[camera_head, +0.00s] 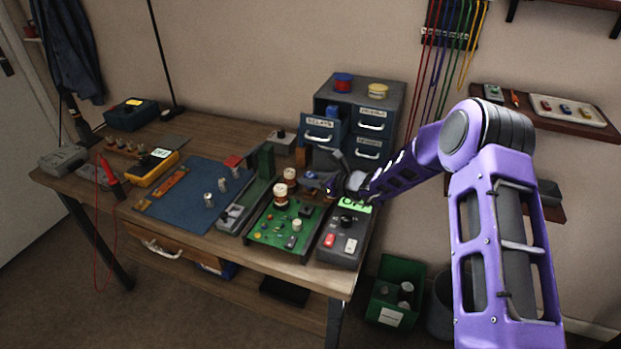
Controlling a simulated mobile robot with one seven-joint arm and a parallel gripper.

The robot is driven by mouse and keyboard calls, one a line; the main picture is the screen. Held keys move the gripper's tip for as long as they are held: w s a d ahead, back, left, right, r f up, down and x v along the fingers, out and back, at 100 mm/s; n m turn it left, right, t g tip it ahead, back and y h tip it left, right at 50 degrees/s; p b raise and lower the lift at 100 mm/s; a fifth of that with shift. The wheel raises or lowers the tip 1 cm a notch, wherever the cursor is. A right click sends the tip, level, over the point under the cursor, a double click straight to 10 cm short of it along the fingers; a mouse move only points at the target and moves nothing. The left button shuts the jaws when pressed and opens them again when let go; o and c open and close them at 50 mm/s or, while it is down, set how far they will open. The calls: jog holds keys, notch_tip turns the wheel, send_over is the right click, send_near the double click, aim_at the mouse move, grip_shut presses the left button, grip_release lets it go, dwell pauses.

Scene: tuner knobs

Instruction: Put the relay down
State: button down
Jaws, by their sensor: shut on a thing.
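My purple arm comes in from the right, and my dark gripper (328,184) is low over the workbench, behind the green circuit board (270,236). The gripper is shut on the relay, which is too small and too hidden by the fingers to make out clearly. Whether the relay touches the surface below cannot be told. A drawer labelled RELAYS (320,123) stands pulled out of the blue-grey cabinet (348,92) behind the gripper.
A grey instrument (345,240) with a lit green display and a red button stands right of the board. A blue mat (180,205) with several metal cylinders lies left. A green bin (395,290) stands on the floor.

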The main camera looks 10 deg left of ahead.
jog(key=shift+f+b, duration=0.4)
jog(key=shift+f, duration=0.05)
jog(key=shift+s+d+f, duration=0.1)
jog(key=shift+f, duration=0.15)
jog(key=c, duration=0.6)
grip_release()
jog(key=shift+s+f, duration=0.1)
jog(key=shift+o, duration=0.4)
jog(key=shift+d+f, duration=0.1)
jog(key=shift+d, duration=0.05)
jog(key=shift+r+p, duration=0.6)
jog(key=shift+r, duration=0.05)
jog(key=v, duration=1.1)
jog(key=shift+d+r, duration=0.2)
jog(key=shift+r, duration=0.2)
